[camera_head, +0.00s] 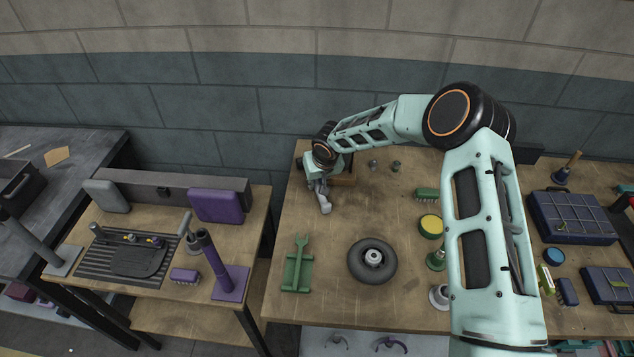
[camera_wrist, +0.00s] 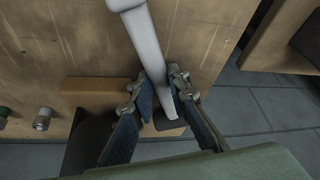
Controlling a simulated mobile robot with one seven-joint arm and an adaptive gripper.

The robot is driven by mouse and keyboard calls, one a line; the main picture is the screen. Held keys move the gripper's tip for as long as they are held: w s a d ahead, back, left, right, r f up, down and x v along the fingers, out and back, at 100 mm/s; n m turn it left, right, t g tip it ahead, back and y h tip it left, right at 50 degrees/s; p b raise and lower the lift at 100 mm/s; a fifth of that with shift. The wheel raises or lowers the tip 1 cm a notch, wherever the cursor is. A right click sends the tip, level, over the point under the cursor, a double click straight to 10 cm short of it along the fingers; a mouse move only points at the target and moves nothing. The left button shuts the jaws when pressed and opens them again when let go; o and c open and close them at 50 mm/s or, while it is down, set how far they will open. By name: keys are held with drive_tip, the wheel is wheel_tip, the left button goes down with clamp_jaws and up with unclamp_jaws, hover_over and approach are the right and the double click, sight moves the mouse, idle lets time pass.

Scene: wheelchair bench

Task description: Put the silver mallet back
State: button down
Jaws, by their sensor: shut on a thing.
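My gripper (camera_head: 321,187) is over the back left of the middle bench. It is shut on a pale silver-grey bar (camera_head: 325,204), which appears to be the silver mallet. In the wrist view the same silver mallet (camera_wrist: 148,55) runs up from between my fingertips (camera_wrist: 162,97) over the wooden top. Its far end is cut off by the top of the view, so I cannot make out the whole head. Whether it touches the bench is unclear.
A wooden block (camera_wrist: 95,86) lies close beside my gripper. A green wrench-shaped piece (camera_head: 299,262) and a black wheel (camera_head: 372,261) lie nearer the front. The left bench has a tray (camera_head: 127,255) and a purple post (camera_head: 213,262). The middle bench has bare wood between its things.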

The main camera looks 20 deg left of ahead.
drive_tip(key=shift+f, duration=0.1)
drive_tip(key=c, duration=1.8)
unclamp_jaws()
drive_tip(key=shift+o, duration=0.2)
drive_tip(key=v, duration=1.2)
